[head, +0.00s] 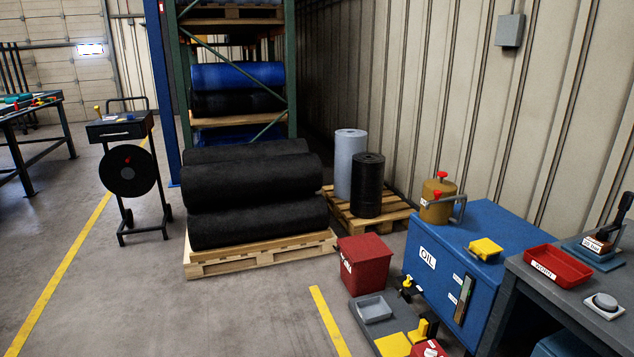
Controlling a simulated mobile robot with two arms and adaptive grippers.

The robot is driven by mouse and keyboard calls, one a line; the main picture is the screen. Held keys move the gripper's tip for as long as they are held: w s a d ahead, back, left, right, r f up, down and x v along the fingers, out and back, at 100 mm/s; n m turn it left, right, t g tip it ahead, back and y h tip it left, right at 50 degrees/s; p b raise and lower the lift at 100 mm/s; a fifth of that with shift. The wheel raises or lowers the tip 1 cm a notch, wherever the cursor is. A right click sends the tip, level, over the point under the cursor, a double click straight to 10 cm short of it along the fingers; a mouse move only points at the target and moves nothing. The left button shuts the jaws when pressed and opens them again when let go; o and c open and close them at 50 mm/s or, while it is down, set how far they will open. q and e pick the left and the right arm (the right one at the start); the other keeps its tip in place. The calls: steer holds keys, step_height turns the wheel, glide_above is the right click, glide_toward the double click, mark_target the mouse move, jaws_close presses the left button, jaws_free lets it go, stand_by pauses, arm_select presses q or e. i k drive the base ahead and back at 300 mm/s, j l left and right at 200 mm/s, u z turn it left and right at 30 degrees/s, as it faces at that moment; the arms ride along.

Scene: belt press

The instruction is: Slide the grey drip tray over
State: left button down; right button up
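A small grey drip tray (374,309) with a raised rim sits low down, on the far end of a flat grey platform (398,324) in front of the blue oil tank (430,268). It looks empty. The red bin (366,265) stands just behind it, and a yellow and black tap (407,284) on the tank is to its right. Neither of my grippers is in view.
Yellow parts (393,345) and a red item (428,349) crowd the platform's near end. A dark bench (540,301) with a red tray (557,266) stands at right. Stacked black rolls (250,185) lie on a pallet (257,257). Floor left of the platform is clear.

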mark_target(371, 310)
steer(key=i+z, duration=0.1)
steer(key=i, duration=0.8)
steer(key=i+j, duration=0.2)
steer(key=i, duration=0.65)
steer(key=l+z, duration=0.05)
